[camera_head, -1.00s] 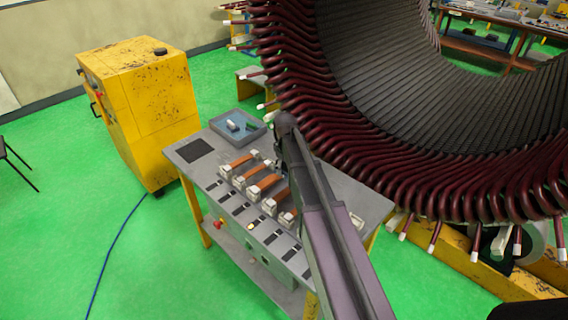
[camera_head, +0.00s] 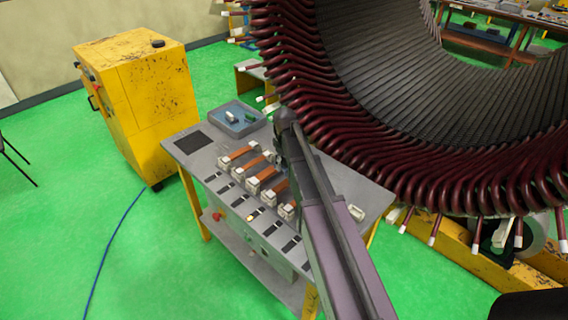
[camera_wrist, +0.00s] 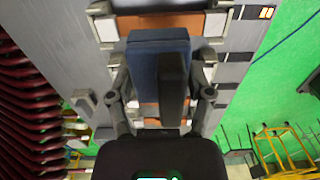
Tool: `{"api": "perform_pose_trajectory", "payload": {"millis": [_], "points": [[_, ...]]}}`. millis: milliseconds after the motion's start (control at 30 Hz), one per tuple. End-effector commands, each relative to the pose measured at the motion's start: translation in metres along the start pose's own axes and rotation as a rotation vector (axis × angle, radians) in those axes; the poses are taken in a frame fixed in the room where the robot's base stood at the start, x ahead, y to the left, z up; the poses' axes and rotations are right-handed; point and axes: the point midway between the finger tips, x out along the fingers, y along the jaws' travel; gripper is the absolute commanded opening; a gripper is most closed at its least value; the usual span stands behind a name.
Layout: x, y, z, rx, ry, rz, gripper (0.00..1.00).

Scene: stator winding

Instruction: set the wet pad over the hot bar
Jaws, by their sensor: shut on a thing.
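My gripper (camera_wrist: 162,92) is shut on a blue pad (camera_wrist: 146,50) with a dark grey grip block (camera_wrist: 173,85) on it. In the wrist view the pad hangs over the bench between two rows of pale clamp blocks. One copper bar (camera_wrist: 160,23) shows just beyond the pad's top edge, and copper also shows partly beneath it. I cannot tell whether the pad touches a bar. A lit yellowish marker (camera_wrist: 266,12) lies level with the bar beyond the pad.
The grey bench (camera_head: 205,158) carries a blue tray (camera_head: 216,112) with small white and green items, and a lit yellow lamp (camera_head: 250,217) on its front strip. The large stator (camera_head: 340,140) stands close to the right. A yellow cabinet (camera_head: 150,90) stands left, with open green floor.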

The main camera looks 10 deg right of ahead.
Motion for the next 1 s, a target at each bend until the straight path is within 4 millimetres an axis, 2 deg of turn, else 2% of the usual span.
{"api": "perform_pose_trajectory", "payload": {"millis": [100, 1000], "points": [[0.013, 0.0, 0.0, 0.0, 0.0, 0.0, 0.1], [0.074, -0.002, -0.001, -0.002, 0.0, 0.0, 0.1]]}}
